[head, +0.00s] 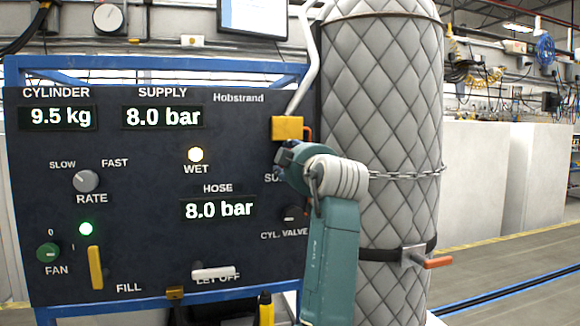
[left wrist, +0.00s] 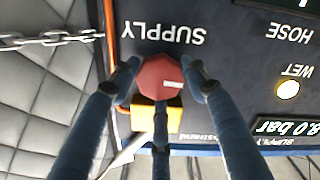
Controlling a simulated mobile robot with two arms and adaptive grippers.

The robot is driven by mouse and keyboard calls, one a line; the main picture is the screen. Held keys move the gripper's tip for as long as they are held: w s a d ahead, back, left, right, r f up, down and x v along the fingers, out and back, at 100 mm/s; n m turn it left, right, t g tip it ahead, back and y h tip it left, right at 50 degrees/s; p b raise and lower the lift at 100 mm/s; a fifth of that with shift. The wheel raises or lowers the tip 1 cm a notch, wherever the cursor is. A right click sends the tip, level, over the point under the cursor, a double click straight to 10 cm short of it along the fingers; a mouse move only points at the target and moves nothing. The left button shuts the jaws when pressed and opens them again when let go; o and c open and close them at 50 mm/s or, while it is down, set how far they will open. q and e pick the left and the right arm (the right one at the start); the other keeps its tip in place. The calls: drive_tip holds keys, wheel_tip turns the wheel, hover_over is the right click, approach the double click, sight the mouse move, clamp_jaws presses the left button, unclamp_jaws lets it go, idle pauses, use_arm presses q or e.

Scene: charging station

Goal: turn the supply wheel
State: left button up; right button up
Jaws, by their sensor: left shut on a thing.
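The supply wheel (left wrist: 158,80) is a small red knob with a white mark, below the upside-down SUPPLY label in the left wrist view. My left gripper (left wrist: 163,82) has its dark fingers closed around it. In the head view my left gripper (head: 284,158) is against the right edge of the dark panel (head: 130,230) and covers the wheel and most of its label. My right gripper is not in view.
The displays read 9.5 kg, supply 8.0 bar and hose 8.0 bar. The WET lamp (head: 195,154) is lit. A yellow block (head: 287,128) sits just above my gripper. A quilted grey cylinder (head: 385,110) with a chain (head: 408,173) stands close on the right.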

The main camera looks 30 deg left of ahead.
use_arm(q)
drive_tip(key=shift+w+d+f+n+h, duration=0.15)
drive_tip(key=shift+f+n+h, duration=0.15)
drive_tip(key=shift+f+n, duration=0.4)
drive_tip(key=shift+r, duration=0.2)
drive_tip(key=o, duration=1.2)
drive_tip(key=shift+c, duration=0.2)
drive_tip(key=shift+w+d+r, duration=0.1)
drive_tip(key=shift+w, duration=0.1)
drive_tip(key=shift+s+r, duration=0.15)
drive_tip(key=shift+r, duration=0.1)
drive_tip(key=v, duration=0.7)
drive_tip(key=shift+s+d+f, duration=0.2)
drive_tip(key=shift+d+f, duration=0.1)
